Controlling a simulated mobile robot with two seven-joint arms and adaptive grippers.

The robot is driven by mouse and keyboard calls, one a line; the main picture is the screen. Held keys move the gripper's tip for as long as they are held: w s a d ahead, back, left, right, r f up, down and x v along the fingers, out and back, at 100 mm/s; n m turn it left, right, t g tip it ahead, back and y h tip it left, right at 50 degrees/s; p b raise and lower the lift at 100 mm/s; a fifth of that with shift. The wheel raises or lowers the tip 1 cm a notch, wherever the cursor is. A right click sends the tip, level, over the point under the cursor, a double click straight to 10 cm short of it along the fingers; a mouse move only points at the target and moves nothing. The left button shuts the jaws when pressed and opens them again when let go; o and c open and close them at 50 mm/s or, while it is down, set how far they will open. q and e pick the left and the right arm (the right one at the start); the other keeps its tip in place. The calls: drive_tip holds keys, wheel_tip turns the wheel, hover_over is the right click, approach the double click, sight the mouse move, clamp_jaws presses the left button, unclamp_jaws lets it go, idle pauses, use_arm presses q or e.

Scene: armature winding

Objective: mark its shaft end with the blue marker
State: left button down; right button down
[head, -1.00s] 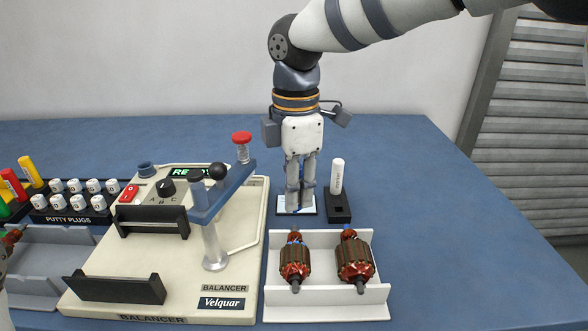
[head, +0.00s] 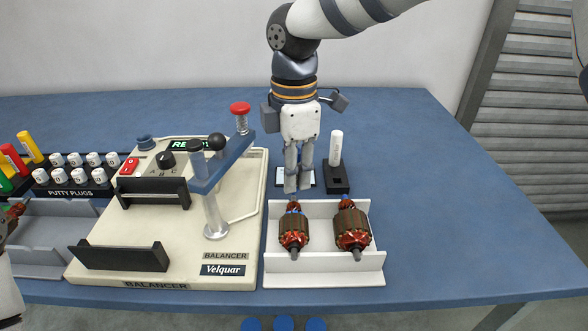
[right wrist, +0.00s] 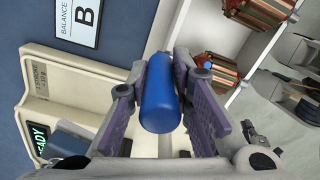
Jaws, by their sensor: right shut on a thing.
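My right gripper (head: 292,188) points down just behind the white cradle (head: 325,283). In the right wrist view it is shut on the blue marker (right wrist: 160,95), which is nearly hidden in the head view. Two copper-wound armatures, left (head: 294,232) and right (head: 352,230), lie in the cradle with their shafts pointing front to back. Bluish patches show at their far ends. The marker's lower end is above or near the left armature's far end; I cannot tell whether they touch. My left gripper (head: 8,225) is partly cut off at the left edge, beside a reddish copper thing (head: 16,208).
The balancer (head: 240,275) with its blue arm and red knob (head: 240,108) stands left of the cradle. A white marker (head: 336,148) stands in a black holder (head: 336,180) behind it. A card marked B (right wrist: 82,20) lies behind the gripper. The table's right side is clear.

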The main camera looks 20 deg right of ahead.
drive_tip(key=shift+f, duration=0.55)
idle(1.9)
drive_tip(key=shift+r+p, duration=0.4)
drive_tip(key=shift+r, duration=2.7)
